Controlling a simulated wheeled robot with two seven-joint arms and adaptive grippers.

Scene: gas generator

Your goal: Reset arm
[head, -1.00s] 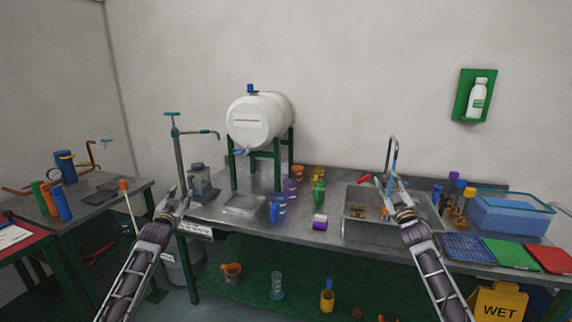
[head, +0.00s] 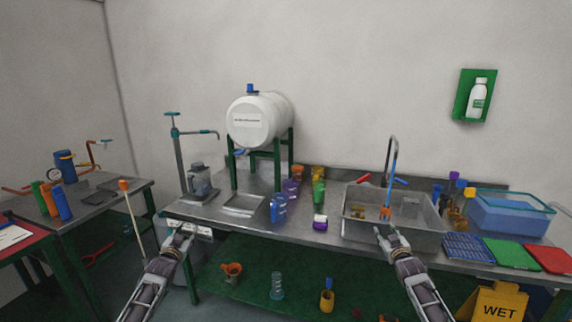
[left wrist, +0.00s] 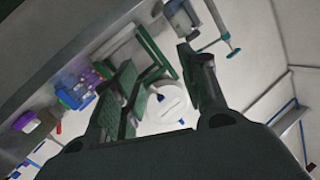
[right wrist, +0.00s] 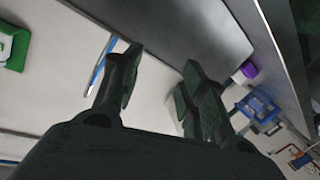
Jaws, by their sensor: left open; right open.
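My left gripper (head: 180,238) is open and empty in front of the bench's front edge, at the left end of the bench in the head view. Its two fingers stand apart in the left wrist view (left wrist: 160,75), with the white tank behind them. My right gripper (head: 389,234) is open and empty in front of the grey sink basin (head: 425,240). Its fingers also stand apart in the right wrist view (right wrist: 160,68).
A metal bench (head: 335,248) carries a white tank (head: 258,119) on a green stand, blue and purple bottles, and a blue tub (head: 508,212). Green and red boards lie at the right. A yellow wet sign (head: 499,302) stands low right. A side table stands at the left.

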